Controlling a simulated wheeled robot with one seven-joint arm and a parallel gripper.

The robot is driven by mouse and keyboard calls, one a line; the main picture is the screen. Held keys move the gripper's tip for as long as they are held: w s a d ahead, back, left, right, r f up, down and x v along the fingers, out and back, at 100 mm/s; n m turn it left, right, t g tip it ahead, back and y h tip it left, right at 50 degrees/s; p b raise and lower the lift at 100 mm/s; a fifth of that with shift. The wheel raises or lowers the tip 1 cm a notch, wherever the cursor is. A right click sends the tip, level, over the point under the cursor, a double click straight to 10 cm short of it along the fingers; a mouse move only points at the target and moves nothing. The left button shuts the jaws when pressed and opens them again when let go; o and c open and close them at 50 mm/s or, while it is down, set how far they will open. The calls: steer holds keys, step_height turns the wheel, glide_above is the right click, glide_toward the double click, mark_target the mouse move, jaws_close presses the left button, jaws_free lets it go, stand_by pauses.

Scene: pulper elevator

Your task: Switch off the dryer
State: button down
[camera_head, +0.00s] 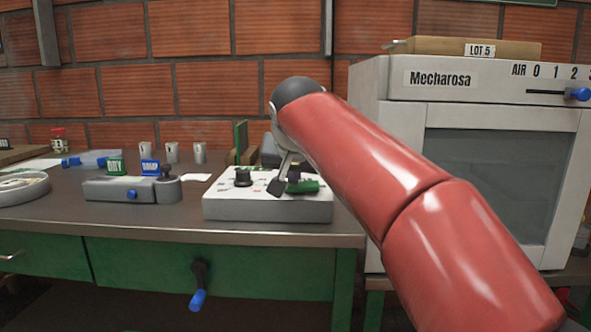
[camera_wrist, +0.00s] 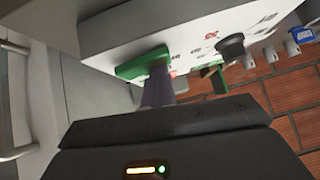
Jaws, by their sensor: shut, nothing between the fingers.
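A white control box (camera_head: 265,207) sits on the bench with a black knob (camera_head: 243,176) and a green handle (camera_head: 303,186) on its top. The green handle (camera_wrist: 142,63) and black knob (camera_wrist: 231,46) also show in the wrist view. My gripper (camera_head: 277,186) is shut and empty, pointing down at the box top, between knob and handle in the head view. In the wrist view its fingertips (camera_wrist: 157,72) overlap the green handle; I cannot tell whether they touch.
The cabinet has an AIR 0 to 3 slider with a blue knob (camera_head: 578,94) at its far right. A grey device (camera_head: 130,190) and metal cups (camera_head: 172,152) stand left of the box. A blue-tipped crank (camera_head: 198,298) hangs below the bench edge. My red arm hides the cabinet's left part.

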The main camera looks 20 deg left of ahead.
steer(key=shift+f, duration=0.1)
steer(key=shift+d, duration=0.1)
steer(key=shift+w+d+r, duration=0.2)
steer(key=shift+d, duration=0.5)
steer(key=shift+r, duration=0.1)
